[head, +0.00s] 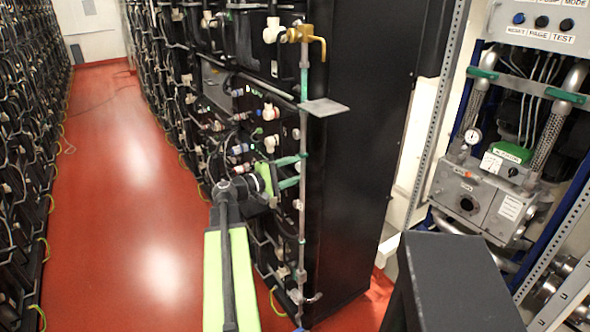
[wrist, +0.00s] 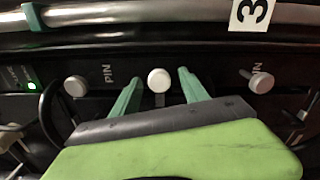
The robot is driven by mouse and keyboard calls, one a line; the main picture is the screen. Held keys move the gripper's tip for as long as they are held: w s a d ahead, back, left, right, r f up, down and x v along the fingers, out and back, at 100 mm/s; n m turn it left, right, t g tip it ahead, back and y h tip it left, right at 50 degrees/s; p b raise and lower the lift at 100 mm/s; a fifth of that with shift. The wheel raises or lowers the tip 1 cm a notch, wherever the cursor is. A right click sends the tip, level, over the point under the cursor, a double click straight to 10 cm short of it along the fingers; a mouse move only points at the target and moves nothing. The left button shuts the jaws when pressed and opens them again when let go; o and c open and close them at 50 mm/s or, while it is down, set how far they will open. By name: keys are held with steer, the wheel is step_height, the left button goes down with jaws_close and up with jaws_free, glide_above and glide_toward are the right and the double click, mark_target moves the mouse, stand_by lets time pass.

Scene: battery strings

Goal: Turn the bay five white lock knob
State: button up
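In the wrist view a round white knob (wrist: 158,80) on a dark panel shows between the two green fingers of my gripper (wrist: 160,92). The fingers are apart, one on each side of the knob, and I cannot tell whether they touch it. A white label with a black 3 (wrist: 251,12) is above right; no label with a five is readable. In the head view my gripper (head: 302,171) is at the near rack's edge.
A grey plate (head: 323,107) and a brass valve (head: 306,34) jut out above my gripper. A grey rail (wrist: 150,13) runs above the knobs. The red aisle floor (head: 120,180) is clear on the left. A machine with pipes (head: 485,195) stands at the right.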

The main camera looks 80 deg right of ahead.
steer(key=v, duration=1.7)
steer(key=shift+w+a, duration=0.1)
steer(key=shift+a, duration=0.05)
steer(key=w+a+r+n+t+h+p, duration=0.15)
steer(key=w+a, duration=0.25)
steer(key=w, duration=0.4)
steer(key=w+a+r+n+t+h+p, duration=0.1)
steer(key=w+a+n+t+p, duration=0.15)
steer(key=w, duration=0.55)
steer(key=w+a+f+n+t+p, duration=0.15)
steer(key=w+a+f+t, duration=0.35)
steer(key=w+a, duration=0.55)
steer(key=w+a+f+n+t+y+p, duration=0.1)
steer(key=w+a+f+t+y, duration=0.2)
steer(key=a, duration=0.7)
steer(key=w+a+f+n+t+y+p, duration=0.1)
steer(key=w+a+f+y, duration=0.3)
steer(key=a, duration=0.5)
steer(key=a+f+y, duration=0.3)
steer(key=a+y, duration=0.1)
steer(key=a, duration=0.7)
steer(key=w+a+f+y, duration=0.1)
steer(key=a+f+y, duration=0.2)
steer(key=a, duration=0.8)
steer(key=shift+w+f+y, duration=0.25)
steer(key=shift+f+y, duration=0.1)
